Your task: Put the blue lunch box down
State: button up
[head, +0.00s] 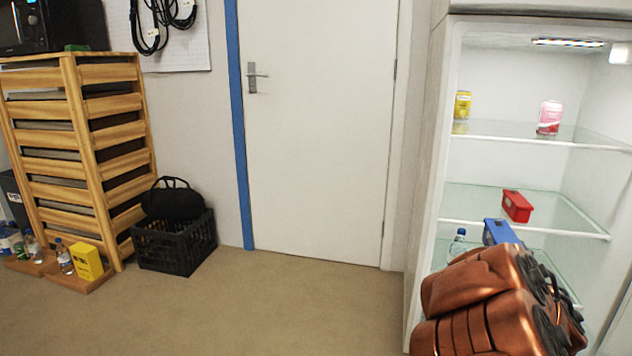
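The blue lunch box (499,231) shows at the right of the head view, at the open fridge-like cabinet, close to its lower shelf. Only its upper part is visible; my copper-coloured arm covers the rest. I cannot tell whether it rests on a shelf or is held. My gripper is hidden behind my arm, so its fingers and any contact with the box do not show.
The lit cabinet has glass shelves (560,215). A red box (517,206), yellow carton (462,104), pink can (549,117) and bottle (457,243) are in it. A black crate (177,244) and wooden rack (85,150) stand left. The middle floor (270,305) is clear.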

jog(key=w+a+r+n+y+p, duration=0.1)
jog(key=w+a+y+p, duration=0.1)
jog(key=w+a, duration=0.65)
jog(key=w+a+r+n+t+y+p, duration=0.1)
jog(key=w+a+y, duration=0.15)
jog(key=a, duration=1.05)
jog(key=w+a+r+n+y+p, duration=0.1)
jog(key=w+a+n+p, duration=0.1)
jog(key=w+a, duration=0.6)
notch_tip(320, 180, up, 38)
jog(key=s+a+p, duration=0.2)
jog(key=p, duration=3.5)
jog(key=shift+s+p, duration=0.15)
jog(key=shift+p, duration=0.2)
jog(key=shift+r, duration=0.1)
